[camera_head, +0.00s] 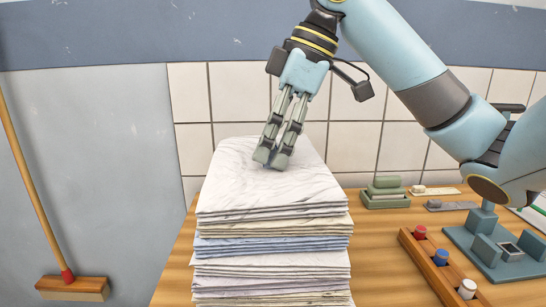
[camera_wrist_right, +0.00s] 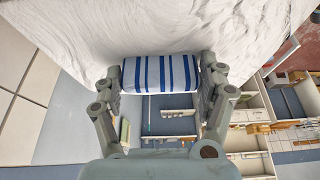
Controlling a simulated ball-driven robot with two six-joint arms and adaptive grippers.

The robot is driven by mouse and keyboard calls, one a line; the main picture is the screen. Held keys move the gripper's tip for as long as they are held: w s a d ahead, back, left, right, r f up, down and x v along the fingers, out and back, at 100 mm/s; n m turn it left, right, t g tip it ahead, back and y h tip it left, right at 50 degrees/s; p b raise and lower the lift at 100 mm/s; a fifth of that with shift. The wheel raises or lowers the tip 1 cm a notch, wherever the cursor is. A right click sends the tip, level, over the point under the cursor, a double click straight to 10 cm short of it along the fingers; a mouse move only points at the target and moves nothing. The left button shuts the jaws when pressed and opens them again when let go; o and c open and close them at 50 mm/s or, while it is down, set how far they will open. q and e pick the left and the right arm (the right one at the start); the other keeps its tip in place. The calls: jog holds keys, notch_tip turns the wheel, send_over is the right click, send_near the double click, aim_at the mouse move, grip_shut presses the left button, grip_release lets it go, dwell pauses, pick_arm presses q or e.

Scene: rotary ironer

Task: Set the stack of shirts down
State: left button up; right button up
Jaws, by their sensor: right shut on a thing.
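A tall stack of folded shirts (camera_head: 272,240), white, cream and blue in layers, stands on the wooden table. My right gripper (camera_head: 272,160) comes down from above in front of its white top in the head view; I cannot tell whether it touches. In the right wrist view my right gripper (camera_wrist_right: 161,84) is shut on a blue-and-white striped piece (camera_wrist_right: 160,73), held between both fingers. White cloth (camera_wrist_right: 165,25) shows close beyond it. The striped piece is hidden in the head view, and I cannot tell whether it belongs to the stack. My left gripper is not in view.
Right of the stack, the wooden table (camera_head: 375,250) has a bare strip. Beyond it are a wooden rack (camera_head: 440,270) with coloured caps, a green soap-like block (camera_head: 386,190) and a blue-grey fixture (camera_head: 500,250). A broom (camera_head: 70,285) leans at the left. A tiled wall is behind.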

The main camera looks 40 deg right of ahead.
jog(key=shift+f, duration=1.6)
jog(key=o, duration=1.7)
jog(key=shift+s+f, duration=0.1)
jog(key=shift+f, duration=0.05)
